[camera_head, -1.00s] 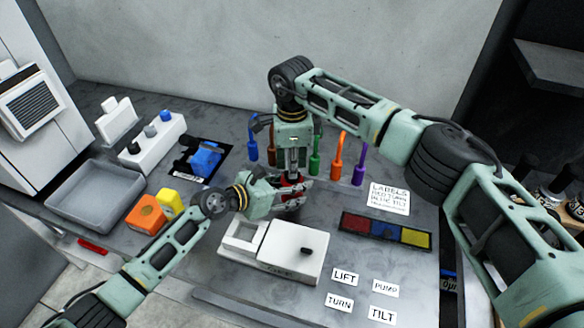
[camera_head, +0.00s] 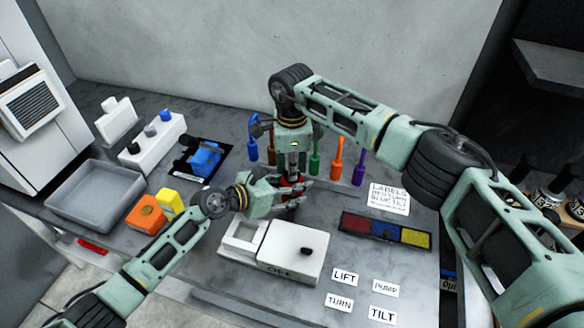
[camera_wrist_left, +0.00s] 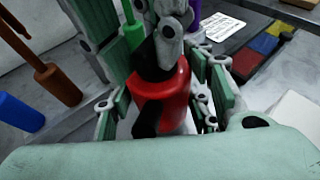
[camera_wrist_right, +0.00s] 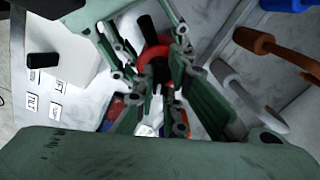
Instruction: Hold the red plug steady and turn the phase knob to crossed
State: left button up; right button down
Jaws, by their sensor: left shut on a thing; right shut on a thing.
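The red plug (camera_head: 290,180) stands mid-bench, mostly hidden by my grippers in the head view. In the left wrist view it is a red cylinder (camera_wrist_left: 164,92) with black parts at its top and front. My left gripper (camera_head: 300,190) is shut around its sides. My right gripper (camera_head: 293,168) points down from above and is shut on the black knob on top of the plug. The knob's marking cannot be read.
Several coloured plugs, including a green one (camera_head: 314,164) and an orange one (camera_head: 337,166), stand close behind. A white box (camera_head: 290,252) is in front, a colour strip (camera_head: 385,229) to the right. A grey tray (camera_head: 95,195) and orange block (camera_head: 147,212) stand left.

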jog(key=shift+m, duration=0.3)
jog(key=m, duration=0.4)
jog(key=shift+m, duration=2.7)
jog(key=c, duration=2.1)
grip_release()
notch_tip(320, 180, up, 12)
jog(key=shift+r, duration=0.1)
